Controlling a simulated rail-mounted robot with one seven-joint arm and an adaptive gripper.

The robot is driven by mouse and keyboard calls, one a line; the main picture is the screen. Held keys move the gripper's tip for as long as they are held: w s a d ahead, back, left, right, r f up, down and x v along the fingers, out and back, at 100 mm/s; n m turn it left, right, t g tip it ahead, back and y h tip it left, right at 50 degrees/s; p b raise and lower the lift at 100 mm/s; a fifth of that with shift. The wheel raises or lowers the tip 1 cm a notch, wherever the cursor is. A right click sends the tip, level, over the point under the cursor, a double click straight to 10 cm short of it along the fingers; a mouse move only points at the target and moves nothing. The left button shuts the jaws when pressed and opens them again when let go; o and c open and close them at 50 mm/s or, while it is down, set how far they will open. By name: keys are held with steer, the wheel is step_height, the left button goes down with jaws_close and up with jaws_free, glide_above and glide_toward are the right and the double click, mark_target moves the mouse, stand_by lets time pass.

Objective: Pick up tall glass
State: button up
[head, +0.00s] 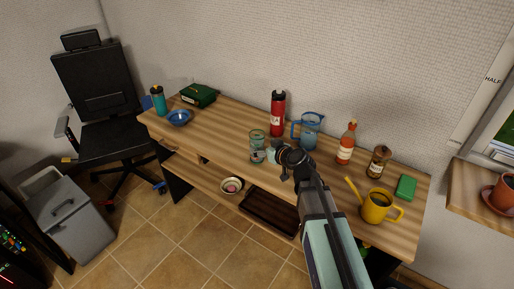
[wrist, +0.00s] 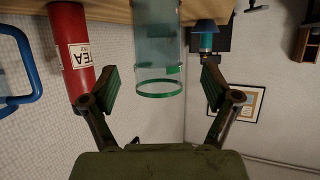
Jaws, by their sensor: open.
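The tall glass (head: 257,147) is a clear, slightly bluish glass standing near the front edge of the wooden desk in the head view. In the wrist view, which looks upside down, the glass (wrist: 158,50) hangs from the top with its green-tinted rim (wrist: 159,88) toward me. My gripper (head: 275,152) is close to the right of the glass in the head view. In the wrist view my gripper (wrist: 159,88) is open, with one finger on each side of the rim and gaps to the glass. Nothing is held.
A red tea bottle (head: 278,114) and a blue pitcher (head: 308,131) stand behind. Sauce bottles (head: 346,143), a yellow watering can (head: 378,206) and a green box (head: 405,187) are to the right. A blue bowl (head: 180,118) is left, with clear desk between it and the glass.

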mark_target(261, 147)
steer(key=shift+f+p+x, duration=0.15)
steer(key=shift+p+x, duration=0.4)
steer(key=shift+x, duration=0.95)
steer(key=shift+f+p+x, duration=0.2)
steer(key=shift+p+x, duration=0.35)
steer(key=shift+x, duration=0.9)
steer(key=shift+d, duration=0.2)
steer(key=shift+s, duration=0.1)
steer(key=shift+c, duration=0.3)
jaws_close()
